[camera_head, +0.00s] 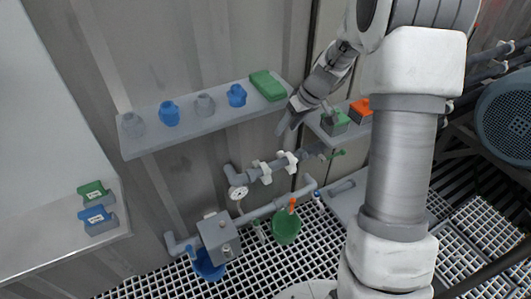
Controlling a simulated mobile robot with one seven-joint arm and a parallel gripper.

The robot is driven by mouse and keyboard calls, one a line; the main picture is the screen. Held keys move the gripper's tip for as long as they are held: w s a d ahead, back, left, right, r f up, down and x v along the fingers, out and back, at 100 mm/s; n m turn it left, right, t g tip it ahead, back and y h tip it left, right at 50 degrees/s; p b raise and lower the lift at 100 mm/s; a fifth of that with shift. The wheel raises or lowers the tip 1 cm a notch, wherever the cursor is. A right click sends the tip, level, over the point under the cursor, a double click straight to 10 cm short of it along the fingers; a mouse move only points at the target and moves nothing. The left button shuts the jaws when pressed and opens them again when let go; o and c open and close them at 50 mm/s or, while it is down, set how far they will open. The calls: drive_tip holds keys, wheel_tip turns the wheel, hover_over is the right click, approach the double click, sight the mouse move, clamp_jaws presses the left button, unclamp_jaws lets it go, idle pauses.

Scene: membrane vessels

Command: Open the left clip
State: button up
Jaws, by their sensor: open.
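A grey horizontal pipe (250,178) runs along the wall below the shelf. Two white clips sit around it: the left clip (265,172) and the right clip (290,162). They are small in the picture, and I cannot tell whether either is open or shut. My gripper (288,125) is open and empty. It points down and left in the picture, above the clips near the right end of the shelf, apart from both. Nothing hides the left clip.
The shelf (200,128) holds grey and blue caps and a green box (268,85). Green and orange boxes (361,111) stand right of my gripper. A round gauge (238,192) is left of the clips.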

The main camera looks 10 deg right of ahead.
wheel_tip(320, 180, down, 9)
drive_tip(key=w+d, duration=0.2)
drive_tip(key=w, duration=0.1)
drive_tip(key=b, duration=0.4)
approach(269, 170)
drive_tip(key=shift+n+y, duration=0.3)
drive_tip(key=x, duration=0.9)
drive_tip(key=shift+w+d, duration=0.1)
drive_tip(key=shift+d, duration=0.25)
drive_tip(key=shift+c, duration=0.2)
clamp_jaws()
drive_tip(key=shift+a+f, duration=0.1)
drive_tip(key=shift+a, duration=0.05)
